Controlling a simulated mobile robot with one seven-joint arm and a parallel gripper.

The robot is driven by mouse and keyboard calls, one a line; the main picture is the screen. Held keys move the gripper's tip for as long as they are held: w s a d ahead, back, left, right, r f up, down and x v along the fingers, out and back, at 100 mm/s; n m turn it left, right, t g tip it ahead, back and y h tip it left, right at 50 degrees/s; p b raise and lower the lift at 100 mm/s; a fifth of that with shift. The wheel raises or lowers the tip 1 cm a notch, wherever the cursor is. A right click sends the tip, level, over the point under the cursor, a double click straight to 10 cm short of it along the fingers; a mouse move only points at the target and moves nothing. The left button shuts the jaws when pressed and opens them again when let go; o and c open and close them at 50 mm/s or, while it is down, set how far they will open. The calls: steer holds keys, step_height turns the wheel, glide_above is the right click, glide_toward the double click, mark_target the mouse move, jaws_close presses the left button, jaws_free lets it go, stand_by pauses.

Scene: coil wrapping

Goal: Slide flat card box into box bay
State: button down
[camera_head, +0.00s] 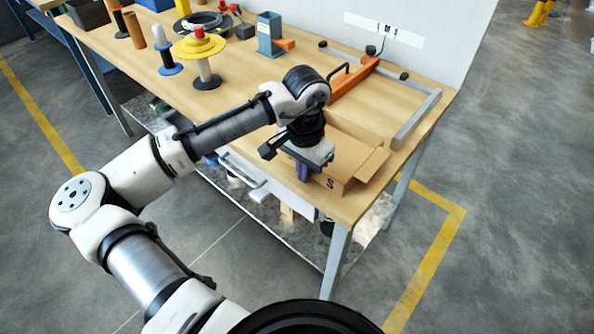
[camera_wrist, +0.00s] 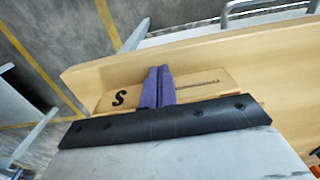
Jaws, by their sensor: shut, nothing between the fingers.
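The flat card box (camera_head: 358,152) is brown cardboard with a black "S" on its front side. It lies flat on the workbench near the front edge, and my wrist covers its left part. Its S-marked side (camera_wrist: 119,98) also shows in the wrist view. Grey rails (camera_head: 415,120) on the bench's right end, behind and right of the box, look like the box bay; the space between them is empty. My gripper (camera_head: 303,172) has purple fingers, shut and empty, pointing down at the box's front side. In the wrist view the fingers (camera_wrist: 158,84) overlap that side; contact cannot be told.
An orange bar with a black handle (camera_head: 352,82) lies behind the box, by the rails. A blue-grey holder (camera_head: 269,35), a yellow-topped spool (camera_head: 200,50) and a black coil (camera_head: 203,22) stand farther left. The bench top (camera_head: 240,85) behind my forearm is clear.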

stand_by(0.3)
steer(key=w+d+p, duration=0.2)
steer(key=w+d, duration=0.2)
steer(key=w, duration=0.2)
steer(key=w+d+p, duration=0.1)
steer(key=w+d, duration=0.4)
steer(key=w, duration=0.1)
steer(key=w+d+p, duration=0.2)
steer(key=w+d, duration=0.2)
steer(key=w, duration=0.2)
steer(key=shift+w+d+p, duration=0.15)
steer(key=shift+w+p, duration=0.15)
steer(key=shift+w, duration=0.05)
steer(key=shift+s, duration=0.1)
